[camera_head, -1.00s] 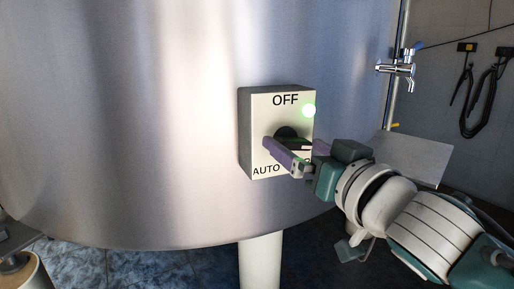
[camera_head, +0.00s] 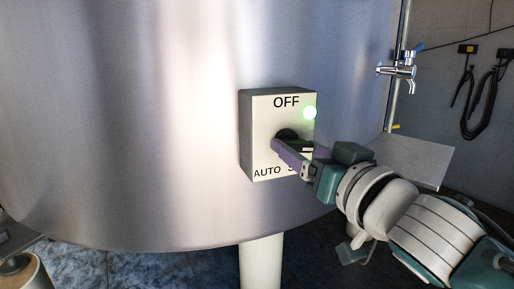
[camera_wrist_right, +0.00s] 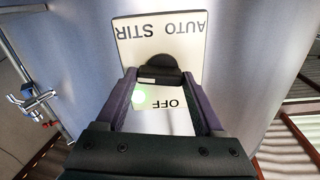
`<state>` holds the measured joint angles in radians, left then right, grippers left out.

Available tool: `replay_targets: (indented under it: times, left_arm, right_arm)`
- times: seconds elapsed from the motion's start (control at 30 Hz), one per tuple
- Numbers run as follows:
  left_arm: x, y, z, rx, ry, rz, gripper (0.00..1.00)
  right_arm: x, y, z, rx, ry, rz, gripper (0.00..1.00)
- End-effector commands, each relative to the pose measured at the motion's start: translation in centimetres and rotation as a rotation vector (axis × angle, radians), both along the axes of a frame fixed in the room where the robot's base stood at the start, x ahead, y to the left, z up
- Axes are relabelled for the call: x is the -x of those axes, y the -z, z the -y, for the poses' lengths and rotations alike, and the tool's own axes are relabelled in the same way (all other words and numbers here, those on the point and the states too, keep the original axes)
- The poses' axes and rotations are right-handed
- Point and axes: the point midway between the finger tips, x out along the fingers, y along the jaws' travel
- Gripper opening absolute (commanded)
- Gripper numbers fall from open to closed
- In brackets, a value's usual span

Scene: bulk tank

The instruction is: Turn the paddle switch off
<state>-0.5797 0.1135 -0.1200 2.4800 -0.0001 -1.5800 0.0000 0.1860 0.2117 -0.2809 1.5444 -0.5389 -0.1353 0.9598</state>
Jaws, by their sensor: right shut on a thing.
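The paddle switch is a black knob (camera_head: 287,134) on a cream box (camera_head: 260,104) fixed to the tank. The box reads OFF at the top, AUTO at lower left and STIR at lower right, the last partly hidden in the head view. A green light (camera_head: 310,112) glows beside OFF. My right gripper (camera_head: 293,150) is shut on the paddle, with purple fingers on both sides of it. In the right wrist view the paddle (camera_wrist_right: 160,72) sits between the fingertips. I cannot tell which label it points at. My left gripper is not in view.
The curved steel tank (camera_head: 130,120) fills the left and middle. A metal tap (camera_head: 399,70) and a grey panel (camera_head: 412,160) stand to the right, behind my right arm. A pale tank leg (camera_head: 261,262) is below. Black cables (camera_head: 480,95) hang on the far wall.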

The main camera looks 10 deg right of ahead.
Motion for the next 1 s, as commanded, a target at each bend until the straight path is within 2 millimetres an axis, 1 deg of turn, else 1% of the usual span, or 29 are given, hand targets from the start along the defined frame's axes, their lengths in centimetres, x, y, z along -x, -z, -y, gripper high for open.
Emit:
replay_targets:
  times: [0.17, 0.37, 1.0]
  left_arm:
    - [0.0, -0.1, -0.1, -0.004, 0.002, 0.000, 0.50]
    - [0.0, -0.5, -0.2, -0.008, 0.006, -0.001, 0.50]
    - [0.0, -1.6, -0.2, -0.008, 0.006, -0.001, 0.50]
  right_arm:
    - [0.0, -0.1, 0.0, 0.032, 0.000, 0.006, 0.14]
    - [0.0, -0.2, 0.0, 0.133, -0.001, 0.024, 0.14]
    - [0.0, -0.3, -0.1, 0.712, 0.000, 0.125, 0.14]
